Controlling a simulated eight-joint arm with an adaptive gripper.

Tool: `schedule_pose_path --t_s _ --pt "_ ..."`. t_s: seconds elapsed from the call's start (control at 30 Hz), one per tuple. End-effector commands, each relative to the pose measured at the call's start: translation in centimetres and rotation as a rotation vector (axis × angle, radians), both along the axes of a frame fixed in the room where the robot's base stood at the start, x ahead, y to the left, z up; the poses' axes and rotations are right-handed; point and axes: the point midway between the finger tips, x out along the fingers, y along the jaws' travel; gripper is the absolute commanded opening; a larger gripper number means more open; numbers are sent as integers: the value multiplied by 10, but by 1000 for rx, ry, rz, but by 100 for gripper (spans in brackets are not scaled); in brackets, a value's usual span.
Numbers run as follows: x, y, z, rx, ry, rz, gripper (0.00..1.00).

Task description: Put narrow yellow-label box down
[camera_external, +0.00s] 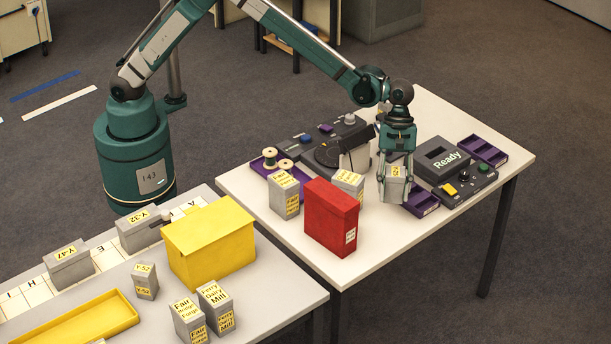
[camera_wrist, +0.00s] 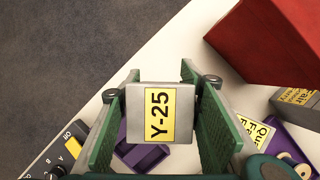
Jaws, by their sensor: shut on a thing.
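A narrow grey box with a yellow label (camera_external: 396,171) is held between the fingers of my gripper (camera_external: 394,184) at the right-hand table. In the wrist view the box (camera_wrist: 133,104) shows its top, and the label reads Y-25. The green pads of my gripper (camera_wrist: 160,122) press on its two sides. The box appears raised above a purple tray (camera_external: 428,209), which also shows partly behind it in the wrist view (camera_wrist: 146,160). The box's lower end is hidden there, so I cannot tell its exact height.
A tall red box (camera_external: 330,218) stands left of my gripper, with grey labelled boxes (camera_external: 284,197) beside it. A "Ready" device (camera_external: 442,160) with buttons is on the right. The white table's front right (camera_external: 420,245) is clear. A yellow box (camera_external: 208,245) stands on the nearer table.

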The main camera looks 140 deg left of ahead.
Motion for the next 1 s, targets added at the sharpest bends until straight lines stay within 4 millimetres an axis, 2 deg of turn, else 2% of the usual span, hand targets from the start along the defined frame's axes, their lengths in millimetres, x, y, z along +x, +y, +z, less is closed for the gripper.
schedule_pose_path --t_s 0.37,0.47,0.8,1.0 --pt "0 0 -2 0 0 0 20" --pt "0 0 -10 0 0 0 20" --pt "0 0 -54 0 0 0 20" --pt "0 0 -63 0 0 0 20"
